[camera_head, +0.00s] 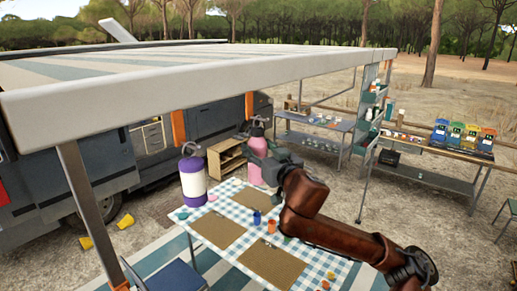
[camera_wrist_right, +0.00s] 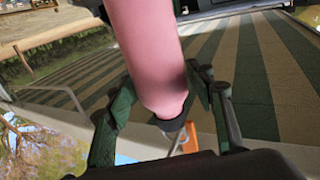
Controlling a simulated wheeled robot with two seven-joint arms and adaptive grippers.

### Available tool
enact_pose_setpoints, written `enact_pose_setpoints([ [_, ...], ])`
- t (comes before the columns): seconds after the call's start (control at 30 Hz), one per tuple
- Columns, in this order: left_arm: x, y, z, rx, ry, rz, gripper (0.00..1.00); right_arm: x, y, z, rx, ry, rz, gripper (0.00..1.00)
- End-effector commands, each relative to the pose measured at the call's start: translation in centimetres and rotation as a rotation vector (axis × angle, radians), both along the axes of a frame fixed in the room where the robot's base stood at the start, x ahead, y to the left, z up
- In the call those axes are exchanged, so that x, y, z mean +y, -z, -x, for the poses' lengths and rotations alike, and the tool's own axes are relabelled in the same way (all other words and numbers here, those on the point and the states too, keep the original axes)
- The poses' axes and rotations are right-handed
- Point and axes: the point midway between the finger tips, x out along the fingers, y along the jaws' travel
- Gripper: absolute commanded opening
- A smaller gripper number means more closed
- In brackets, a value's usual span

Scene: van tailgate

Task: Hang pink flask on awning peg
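The pink flask (camera_head: 257,146) is upright in the head view, with a dark loop at its top, near the far edge of the checked table. My right gripper (camera_head: 268,162) is at its side, with the arm coming in from the right. In the right wrist view, the pink flask (camera_wrist_right: 150,50) lies between the two fingers of the right gripper (camera_wrist_right: 160,98), which close around it near its dark cap. An orange awning peg (camera_wrist_right: 188,138) shows just beyond the cap there. Orange pieces also hang under the awning (camera_head: 249,105) in the head view. My left gripper is not in view.
A white and purple flask (camera_head: 193,181) stands at the table's far left corner. The checked table (camera_head: 228,194) holds brown mats, a blue cup (camera_head: 257,217) and an orange cup (camera_head: 271,227). The awning's pale front beam (camera_head: 230,75) and its post (camera_head: 88,205) cross the view.

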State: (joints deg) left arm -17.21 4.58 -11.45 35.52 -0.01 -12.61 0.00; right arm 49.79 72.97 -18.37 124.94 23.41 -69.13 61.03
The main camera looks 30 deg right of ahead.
Motion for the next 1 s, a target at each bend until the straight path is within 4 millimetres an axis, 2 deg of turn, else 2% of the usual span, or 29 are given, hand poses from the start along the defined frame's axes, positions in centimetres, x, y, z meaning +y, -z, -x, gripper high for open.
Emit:
enact_pose_setpoints([
  [0.13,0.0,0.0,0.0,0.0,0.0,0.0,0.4,0.0,0.0,0.0,0.001,0.0,0.0,0.6],
  [0.47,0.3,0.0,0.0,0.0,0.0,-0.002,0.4,0.0,0.1,0.4,0.002,-0.001,0.0,0.6],
  [0.57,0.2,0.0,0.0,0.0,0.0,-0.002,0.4,0.1,0.1,1.5,0.002,0.0,0.0,0.6],
  [1.0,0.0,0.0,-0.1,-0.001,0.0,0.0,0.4,0.8,0.1,9.9,0.001,-0.001,0.0,0.6],
])
